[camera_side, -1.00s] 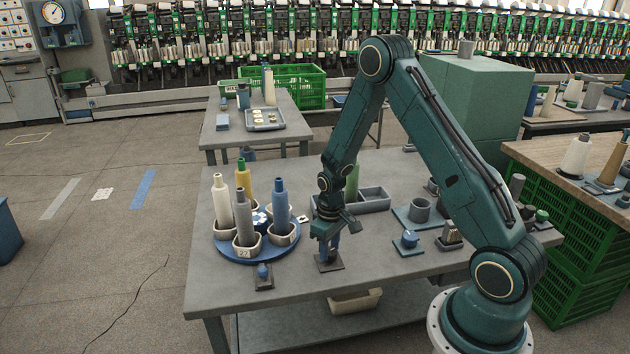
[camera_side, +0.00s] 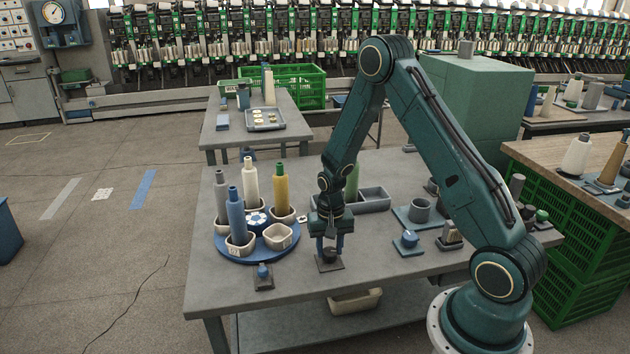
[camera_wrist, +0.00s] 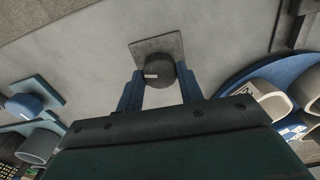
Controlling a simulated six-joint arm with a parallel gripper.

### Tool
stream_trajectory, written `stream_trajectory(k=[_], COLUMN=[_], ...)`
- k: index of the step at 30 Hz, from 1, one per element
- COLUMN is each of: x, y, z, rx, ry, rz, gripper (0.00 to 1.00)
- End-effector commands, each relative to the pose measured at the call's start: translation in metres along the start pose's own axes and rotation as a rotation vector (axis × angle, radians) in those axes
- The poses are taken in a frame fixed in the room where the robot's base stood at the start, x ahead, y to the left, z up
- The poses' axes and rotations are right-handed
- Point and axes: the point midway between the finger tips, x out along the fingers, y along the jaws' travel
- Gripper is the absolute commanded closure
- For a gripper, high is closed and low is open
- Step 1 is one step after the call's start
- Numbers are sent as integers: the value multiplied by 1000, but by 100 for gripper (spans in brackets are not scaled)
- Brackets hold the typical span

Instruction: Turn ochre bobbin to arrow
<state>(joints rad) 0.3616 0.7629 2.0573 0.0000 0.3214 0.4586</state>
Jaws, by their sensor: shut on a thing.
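The ochre bobbin (camera_side: 281,190), with a green top, stands upright in a cup on the right side of the blue turntable (camera_side: 246,259). A small white tag with a dark mark (camera_side: 303,219) lies at the turntable's right edge, near the ochre bobbin's cup; I cannot tell for sure whether it is the arrow. My gripper (camera_side: 331,248) points down and is shut on a dark round knob (camera_side: 329,254) on a square plate. In the wrist view the knob (camera_wrist: 158,73) shows a white pointer line, with blue fingers on both sides.
The turntable also carries a grey bobbin (camera_side: 221,193), a blue bobbin (camera_side: 236,215), a white bobbin (camera_side: 251,188) and an empty cup (camera_side: 278,237). A small blue knob (camera_side: 263,272) stands in front. A grey tray (camera_side: 372,199) and a blue-capped block (camera_side: 408,240) lie near my arm.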

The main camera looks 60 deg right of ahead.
Motion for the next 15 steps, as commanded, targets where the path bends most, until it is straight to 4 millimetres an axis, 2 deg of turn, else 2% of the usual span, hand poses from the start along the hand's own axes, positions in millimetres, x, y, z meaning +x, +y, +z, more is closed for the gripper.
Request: stream_trajectory(k=[14, 15], x=[0, 0], y=[0, 0], z=[0, 0], rx=[19, 19], ry=[0, 0], rz=[0, 0], gripper=[86, 57])
